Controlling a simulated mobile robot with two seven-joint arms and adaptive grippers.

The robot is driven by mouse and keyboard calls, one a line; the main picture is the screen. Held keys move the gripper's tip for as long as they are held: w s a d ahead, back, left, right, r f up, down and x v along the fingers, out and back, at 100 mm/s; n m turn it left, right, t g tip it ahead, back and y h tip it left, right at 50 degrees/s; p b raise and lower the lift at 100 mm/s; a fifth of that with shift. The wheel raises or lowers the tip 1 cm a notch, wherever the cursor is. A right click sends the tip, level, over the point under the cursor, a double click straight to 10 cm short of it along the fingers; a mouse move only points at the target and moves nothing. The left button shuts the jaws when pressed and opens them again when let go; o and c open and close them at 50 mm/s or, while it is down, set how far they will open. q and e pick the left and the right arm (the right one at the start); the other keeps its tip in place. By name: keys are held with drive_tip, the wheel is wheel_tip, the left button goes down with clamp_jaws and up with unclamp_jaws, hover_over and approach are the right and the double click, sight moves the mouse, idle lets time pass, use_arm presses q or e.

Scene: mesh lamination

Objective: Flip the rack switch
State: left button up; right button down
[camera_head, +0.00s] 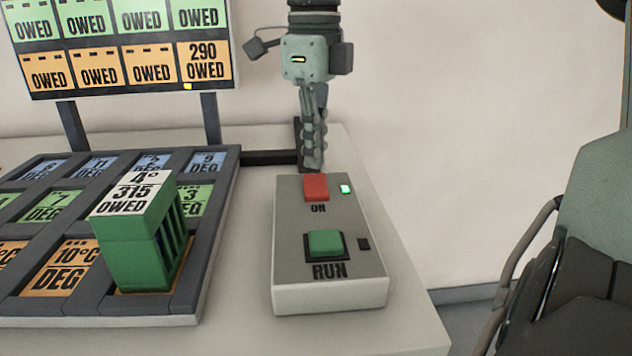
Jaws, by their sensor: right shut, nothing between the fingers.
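A grey control box (293,245) sits on the table to the right of the rack. It carries a red switch (316,187) labelled ON and a green RUN button (325,243) nearer the front. A small green lamp (345,188) beside the red switch is lit; a small dark square (363,244) is beside the RUN button. My right gripper (314,166) points down, shut and empty, with its fingertips at the far edge of the box just behind the red switch. I cannot tell whether they touch it. My left gripper is not in view.
A dark rack (233,190) with labelled cells stands left of the box. A green block (130,255) marked 315 OWED stands upright in a front cell. A sign board (120,88) on posts rises behind. The table (395,300) is clear right of the box.

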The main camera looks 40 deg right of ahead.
sight(315, 177)
drive_tip(key=shift+f+b, duration=0.7)
drive_tip(key=shift+f, duration=0.4)
idle(0.3)
drive_tip(key=shift+r, duration=0.1)
drive_tip(key=shift+r+p, duration=2.75)
drive_tip(key=shift+r, duration=0.75)
drive_tip(key=shift+f, duration=0.1)
